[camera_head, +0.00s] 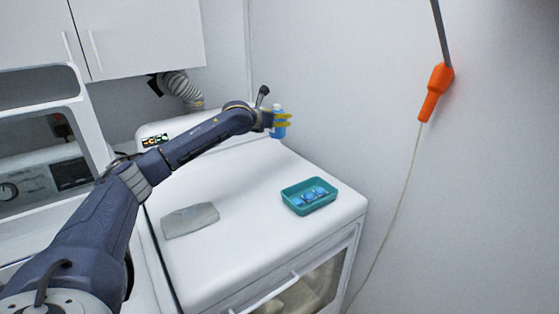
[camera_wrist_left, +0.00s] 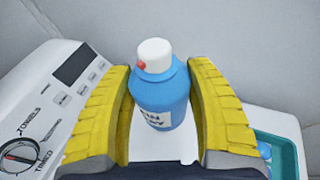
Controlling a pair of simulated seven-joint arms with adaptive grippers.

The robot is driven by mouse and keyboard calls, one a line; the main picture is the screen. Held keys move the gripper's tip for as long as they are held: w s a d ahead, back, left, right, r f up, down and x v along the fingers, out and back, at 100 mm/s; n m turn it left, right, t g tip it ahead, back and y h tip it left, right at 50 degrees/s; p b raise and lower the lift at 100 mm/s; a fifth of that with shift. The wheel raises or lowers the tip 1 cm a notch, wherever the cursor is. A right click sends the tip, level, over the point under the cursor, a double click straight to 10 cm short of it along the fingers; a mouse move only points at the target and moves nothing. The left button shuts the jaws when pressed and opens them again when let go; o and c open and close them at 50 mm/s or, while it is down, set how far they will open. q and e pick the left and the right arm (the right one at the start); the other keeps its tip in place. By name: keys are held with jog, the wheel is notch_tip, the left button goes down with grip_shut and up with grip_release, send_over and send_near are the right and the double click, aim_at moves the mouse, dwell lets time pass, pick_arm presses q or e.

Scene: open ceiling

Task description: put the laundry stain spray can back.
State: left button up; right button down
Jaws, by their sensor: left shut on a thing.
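The laundry stain spray can (camera_head: 278,130) is blue with a white cap. In the head view it is at the far end of my left arm, near the back of the white dryer top (camera_head: 240,200). My left gripper (camera_head: 281,120) has yellow fingers and is shut on the can. In the left wrist view the can (camera_wrist_left: 160,92) stands upright between the two yellow fingers (camera_wrist_left: 165,115), with a red dot on its cap and a partly hidden label. I cannot tell whether its base touches the dryer top. My right gripper is not in view.
A teal tray (camera_head: 289,206) with several blue items sits at the dryer's right front. A folded grey cloth (camera_head: 190,219) lies at the left. The dryer's control panel (camera_wrist_left: 55,100) is beside the gripper. An orange-handled tool (camera_head: 435,92) hangs by the right wall.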

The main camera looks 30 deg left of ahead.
pick_arm(q)
notch_tip(320, 180, down, 16)
jog(key=shift+r, duration=0.1)
dwell(0.6)
jog(key=shift+f, duration=0.2)
jog(key=o, duration=1.5)
jog(key=shift+o, duration=0.2)
jog(key=shift+r, duration=0.1)
jog(key=v, duration=1.2)
